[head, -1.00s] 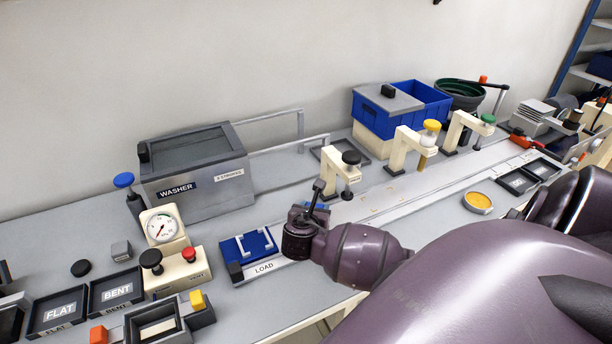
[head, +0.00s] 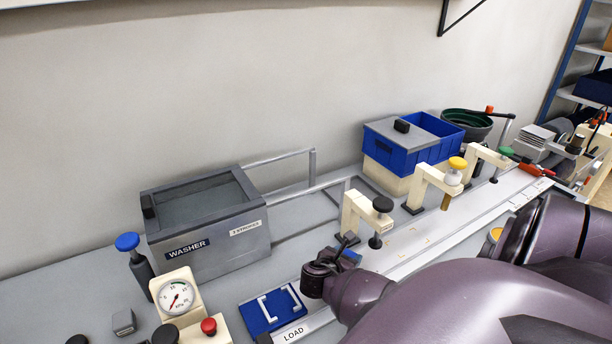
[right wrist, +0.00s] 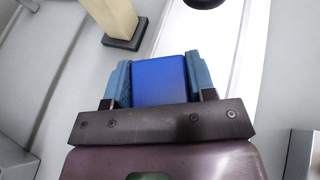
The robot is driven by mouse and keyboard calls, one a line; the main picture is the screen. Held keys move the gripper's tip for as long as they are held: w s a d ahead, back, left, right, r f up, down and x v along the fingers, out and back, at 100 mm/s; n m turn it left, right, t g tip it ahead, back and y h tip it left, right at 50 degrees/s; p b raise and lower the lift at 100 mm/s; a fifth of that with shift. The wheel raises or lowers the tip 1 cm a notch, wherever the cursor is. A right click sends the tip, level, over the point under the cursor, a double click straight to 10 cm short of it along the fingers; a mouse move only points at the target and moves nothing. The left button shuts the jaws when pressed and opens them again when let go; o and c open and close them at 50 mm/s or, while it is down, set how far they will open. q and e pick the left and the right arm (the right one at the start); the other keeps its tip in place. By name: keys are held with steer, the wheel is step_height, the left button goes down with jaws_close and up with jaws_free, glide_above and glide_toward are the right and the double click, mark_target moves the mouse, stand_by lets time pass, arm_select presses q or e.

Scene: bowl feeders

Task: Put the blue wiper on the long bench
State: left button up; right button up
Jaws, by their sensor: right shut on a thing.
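The blue wiper (right wrist: 160,80) is a plain blue block between the two light-blue finger pads of my right gripper (right wrist: 160,72) in the right wrist view. The gripper is shut on it. In the head view my right gripper (head: 346,257) is over the long bench (head: 226,293), between the blue LOAD plate and the nearest cream clamp arm. Only a little blue shows there, and my wrist hides most of the wiper. Whether the wiper touches the bench cannot be told. My left gripper is not in view.
The LOAD plate (head: 258,321) lies left of my gripper. A cream arm with a black knob (head: 382,204) stands close on the right. The grey washer (head: 212,256), a gauge (head: 178,296) and a blue bin (head: 394,151) are also on the bench. Some bench surface behind the gripper is clear.

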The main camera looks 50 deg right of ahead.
steer(key=w+a, duration=0.1)
steer(key=w, duration=0.2)
steer(key=w+a, duration=0.1)
steer(key=w, duration=0.1)
steer(key=shift+a+r, duration=0.1)
steer(key=shift+a, duration=0.25)
steer(key=b, duration=0.1)
glide_above(289, 260)
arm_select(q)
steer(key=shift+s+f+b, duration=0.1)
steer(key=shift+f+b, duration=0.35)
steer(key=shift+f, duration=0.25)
arm_select(e)
steer(key=shift+f, duration=1.8)
steer(key=shift+f, duration=0.1)
steer(key=o, duration=0.9)
